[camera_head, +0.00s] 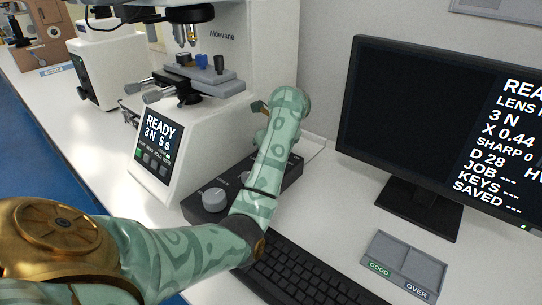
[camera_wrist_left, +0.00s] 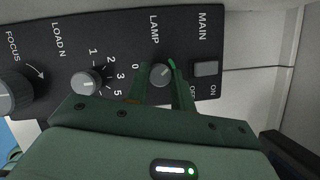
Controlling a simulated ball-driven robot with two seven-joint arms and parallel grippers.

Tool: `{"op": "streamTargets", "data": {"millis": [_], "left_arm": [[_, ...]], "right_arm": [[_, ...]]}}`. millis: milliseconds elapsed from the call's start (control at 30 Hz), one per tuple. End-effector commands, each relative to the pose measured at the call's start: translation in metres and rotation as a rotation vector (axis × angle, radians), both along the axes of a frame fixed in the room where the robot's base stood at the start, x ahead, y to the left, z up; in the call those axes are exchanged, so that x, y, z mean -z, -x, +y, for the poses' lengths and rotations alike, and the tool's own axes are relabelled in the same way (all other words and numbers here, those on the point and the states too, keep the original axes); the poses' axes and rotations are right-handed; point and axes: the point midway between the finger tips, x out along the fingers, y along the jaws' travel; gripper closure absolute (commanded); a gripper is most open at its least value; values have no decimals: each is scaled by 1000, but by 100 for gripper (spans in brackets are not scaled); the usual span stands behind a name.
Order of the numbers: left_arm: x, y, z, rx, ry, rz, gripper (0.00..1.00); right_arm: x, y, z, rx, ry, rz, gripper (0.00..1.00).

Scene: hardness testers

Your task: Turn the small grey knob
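A dark control box (camera_head: 288,186) sits on the white bench in front of the tester. In the left wrist view, the small grey knob (camera_wrist_left: 160,74) on its panel sits under the label LAMP. The two fingers of my left gripper (camera_wrist_left: 158,80) stand apart, one on each side of this knob. Any contact with it is too small to tell. In the head view my left arm hides the gripper and this knob. My right gripper is in neither view.
The panel also has a LOAD N knob (camera_wrist_left: 86,84), a larger FOCUS knob (camera_wrist_left: 14,92) and a MAIN switch (camera_wrist_left: 206,69). A keyboard (camera_head: 300,275) lies in front, a monitor (camera_head: 415,120) and a GOOD/OVER tray (camera_head: 405,262) stand right. The hardness tester (camera_head: 195,125) is behind.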

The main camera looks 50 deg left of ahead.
Motion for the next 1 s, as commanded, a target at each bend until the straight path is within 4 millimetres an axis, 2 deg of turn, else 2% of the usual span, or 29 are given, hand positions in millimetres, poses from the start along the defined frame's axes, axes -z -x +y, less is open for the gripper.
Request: {"op": "streamTargets", "data": {"millis": [467,1000], "left_arm": [[-1,0,-1,76,2,-2,99],[-3,3,0,475,2,-2,99]], "right_arm": [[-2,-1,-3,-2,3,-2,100],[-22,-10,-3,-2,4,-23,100]]}}
